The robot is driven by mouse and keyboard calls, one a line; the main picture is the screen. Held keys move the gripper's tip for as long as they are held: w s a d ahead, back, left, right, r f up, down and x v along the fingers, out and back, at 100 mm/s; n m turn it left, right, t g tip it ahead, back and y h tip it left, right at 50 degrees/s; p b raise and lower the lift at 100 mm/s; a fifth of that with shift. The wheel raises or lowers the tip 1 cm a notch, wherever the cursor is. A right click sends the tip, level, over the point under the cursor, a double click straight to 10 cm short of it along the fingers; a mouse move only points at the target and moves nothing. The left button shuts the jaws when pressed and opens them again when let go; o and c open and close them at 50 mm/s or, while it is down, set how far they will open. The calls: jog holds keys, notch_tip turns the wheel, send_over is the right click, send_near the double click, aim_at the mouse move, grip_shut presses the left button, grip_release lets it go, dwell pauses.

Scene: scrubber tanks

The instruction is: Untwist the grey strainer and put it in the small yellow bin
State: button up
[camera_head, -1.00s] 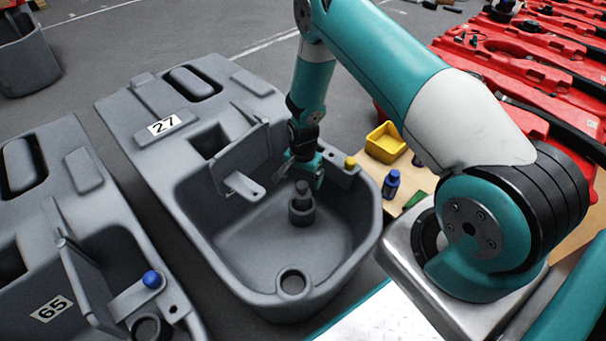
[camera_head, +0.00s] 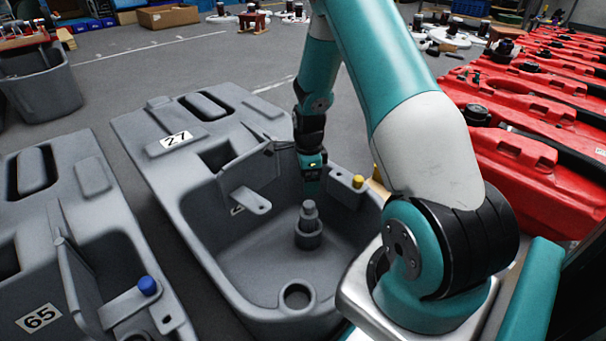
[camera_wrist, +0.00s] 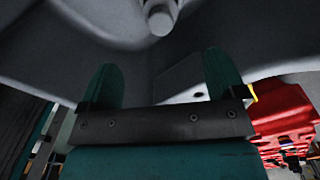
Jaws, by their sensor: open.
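The grey strainer (camera_head: 308,222) stands upright in a round socket on the floor of the grey tank numbered 27 (camera_head: 325,318). Its round end also shows at the top of the wrist view (camera_wrist: 160,18). My gripper (camera_head: 312,190) hangs inside the tank, pointing down, behind and above the strainer and apart from it. In the wrist view, my gripper's two teal fingers (camera_wrist: 162,78) are spread with nothing between them. The small yellow bin is not clearly visible in the head view, where my arm covers that area.
A hinged grey flap (camera_head: 250,200) stands left of my gripper. A yellow knob (camera_head: 358,181) sits on the tank's right rim. Tank 65 (camera_head: 60,250) with a blue knob (camera_head: 148,286) is at left. Red tanks (camera_head: 530,150) line the right side.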

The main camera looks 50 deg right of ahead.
aim_at(308, 212)
notch_tip(308, 212, down, 14)
jog(key=b, duration=0.6)
jog(key=shift+f, duration=0.15)
jog(key=c, duration=1.1)
jog(key=shift+n+p, duration=0.5)
jog(key=shift+n, duration=0.2)
jog(key=shift+s+n+p, duration=0.1)
jog(key=shift+n+p, duration=0.2)
jog(key=shift+n, duration=0.6)
